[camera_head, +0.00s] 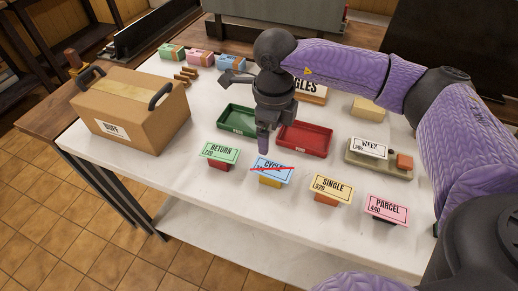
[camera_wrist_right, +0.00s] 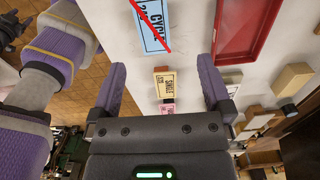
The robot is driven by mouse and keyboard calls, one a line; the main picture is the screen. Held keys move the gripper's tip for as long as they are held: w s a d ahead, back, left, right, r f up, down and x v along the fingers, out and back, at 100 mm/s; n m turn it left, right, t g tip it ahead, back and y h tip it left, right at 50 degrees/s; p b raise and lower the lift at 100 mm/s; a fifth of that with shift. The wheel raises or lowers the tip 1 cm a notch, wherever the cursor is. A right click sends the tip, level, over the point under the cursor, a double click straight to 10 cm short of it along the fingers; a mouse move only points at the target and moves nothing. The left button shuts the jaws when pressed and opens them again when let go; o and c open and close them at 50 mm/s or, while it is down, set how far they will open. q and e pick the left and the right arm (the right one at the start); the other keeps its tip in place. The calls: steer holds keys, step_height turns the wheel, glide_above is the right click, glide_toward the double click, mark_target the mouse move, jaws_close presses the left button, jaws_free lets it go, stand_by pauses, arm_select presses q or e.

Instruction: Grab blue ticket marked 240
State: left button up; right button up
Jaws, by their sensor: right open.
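The blue ticket (camera_head: 271,170) reads "CYCLE" and has a red line across it. It sits in a yellow holder near the front of the white table, and its number is not fully readable. My right gripper (camera_head: 263,145) is open and empty, pointing down just above and behind the ticket. In the right wrist view the blue ticket (camera_wrist_right: 150,25) lies at the top, beyond the open fingers (camera_wrist_right: 162,72) and apart from them. My left gripper is not clearly in view.
In the same row stand a green "RETURN" ticket (camera_head: 220,153), an orange "SINGLE" ticket (camera_head: 331,188) and a pink "PARCEL" ticket (camera_head: 386,208). Behind are a green tray (camera_head: 231,129) and a red tray (camera_head: 318,147). A cardboard box (camera_head: 120,128) stands at left.

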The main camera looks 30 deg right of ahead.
mark_target(271, 168)
steer(key=f, duration=0.3)
steer(key=f+b, duration=0.1)
steer(key=f, duration=0.2)
steer(key=s+f, duration=0.1)
steer(key=f, duration=0.1)
steer(key=shift+s+a+f, duration=0.1)
steer(key=shift+a+f, duration=0.15)
steer(key=shift+f, duration=0.15)
arm_select(q)
steer(key=shift+s+f, duration=0.7)
steer(key=shift+f, duration=0.2)
